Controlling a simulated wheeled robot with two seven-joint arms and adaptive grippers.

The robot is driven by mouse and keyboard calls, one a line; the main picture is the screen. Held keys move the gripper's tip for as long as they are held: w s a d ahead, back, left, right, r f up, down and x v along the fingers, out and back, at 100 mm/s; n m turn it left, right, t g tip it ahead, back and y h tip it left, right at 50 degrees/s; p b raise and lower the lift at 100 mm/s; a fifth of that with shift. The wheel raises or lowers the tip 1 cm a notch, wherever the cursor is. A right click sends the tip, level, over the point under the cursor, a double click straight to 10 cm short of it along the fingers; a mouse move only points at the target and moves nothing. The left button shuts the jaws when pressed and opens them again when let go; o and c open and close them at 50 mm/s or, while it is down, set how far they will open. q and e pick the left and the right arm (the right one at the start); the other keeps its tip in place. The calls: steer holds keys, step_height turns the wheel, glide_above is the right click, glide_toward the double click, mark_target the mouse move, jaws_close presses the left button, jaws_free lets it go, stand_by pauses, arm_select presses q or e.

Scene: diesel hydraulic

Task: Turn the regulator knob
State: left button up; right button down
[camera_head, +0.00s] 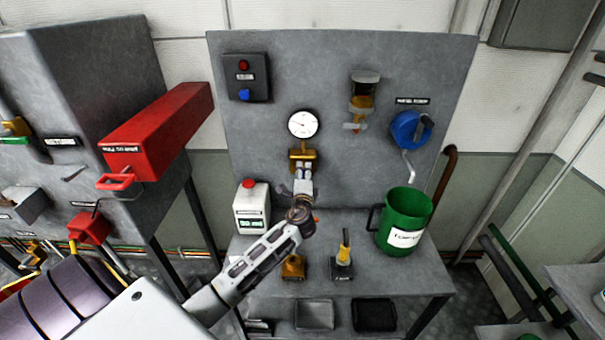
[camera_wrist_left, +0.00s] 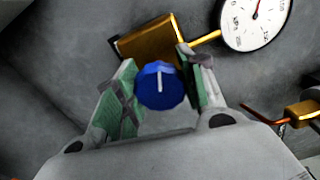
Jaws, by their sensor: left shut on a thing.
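The regulator knob (camera_wrist_left: 160,86) is blue and faceted, with a white line pointing up in the left wrist view. It sits in front of a brass regulator body (camera_wrist_left: 151,46), which also shows in the head view (camera_head: 303,160) on the grey panel. My left gripper (camera_wrist_left: 158,90) has its green-padded fingers on both sides of the knob and is shut on it. In the head view my left gripper (camera_head: 303,188) hides the knob. A round white gauge (camera_wrist_left: 254,18) is joined to the brass body; it also shows in the head view (camera_head: 303,124). My right gripper is not in view.
A black box with red and blue buttons (camera_head: 246,77) is on the panel's upper left. A blue reel-like part (camera_head: 408,129) is at its right. A green jug (camera_head: 405,221) and a white bottle (camera_head: 251,209) stand on the bench (camera_head: 400,279). A red box (camera_head: 158,129) juts out at left.

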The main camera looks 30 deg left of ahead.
arm_select(q)
steer(key=o, duration=1.1)
steer(key=shift+c, duration=0.2)
steer(key=v, duration=1.2)
steer(key=shift+d+f, duration=0.1)
stand_by(0.3)
